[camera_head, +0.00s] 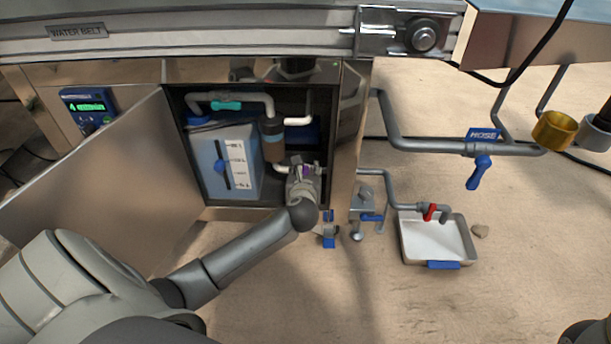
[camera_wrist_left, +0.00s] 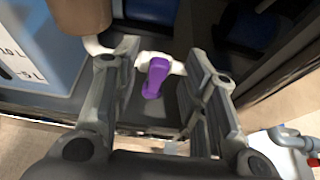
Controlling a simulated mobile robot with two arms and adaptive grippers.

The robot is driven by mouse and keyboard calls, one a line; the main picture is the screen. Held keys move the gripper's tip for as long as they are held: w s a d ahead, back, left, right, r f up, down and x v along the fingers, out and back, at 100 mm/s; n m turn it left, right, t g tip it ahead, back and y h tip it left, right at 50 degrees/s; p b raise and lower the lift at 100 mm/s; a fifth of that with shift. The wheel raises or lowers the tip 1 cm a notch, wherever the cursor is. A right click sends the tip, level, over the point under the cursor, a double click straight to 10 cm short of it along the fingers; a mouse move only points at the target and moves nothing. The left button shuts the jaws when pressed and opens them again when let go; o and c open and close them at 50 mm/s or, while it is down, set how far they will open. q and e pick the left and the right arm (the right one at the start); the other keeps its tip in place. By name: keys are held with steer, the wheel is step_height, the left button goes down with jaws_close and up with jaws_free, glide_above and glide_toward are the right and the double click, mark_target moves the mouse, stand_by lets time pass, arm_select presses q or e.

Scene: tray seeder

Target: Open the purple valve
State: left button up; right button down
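The purple valve (camera_wrist_left: 154,78) is a small handle on a white pipe (camera_wrist_left: 145,62) inside the open cabinet. In the left wrist view it sits between the two fingers of my left gripper (camera_wrist_left: 160,95), with gaps on both sides. In the head view only a bit of purple (camera_head: 307,170) shows, mostly hidden by my left gripper (camera_head: 302,170), which reaches into the cabinet's lower right. The left gripper is open. My right gripper is not seen; a dark piece at the lower right corner of the head view is unclear.
A blue-white tank (camera_head: 240,165) and a brown filter (camera_head: 272,140) stand left of the gripper. The cabinet door (camera_head: 110,180) is open to the left. A teal valve (camera_head: 227,105) is above. Right outside are a blue hose valve (camera_head: 479,172), a red valve (camera_head: 429,212) and a white tray (camera_head: 405,250).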

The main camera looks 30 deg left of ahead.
arm_select(q)
steer(key=shift+b+x, duration=0.35)
steer(key=shift+x, duration=0.65)
steer(key=shift+c, duration=0.4)
jaws_close()
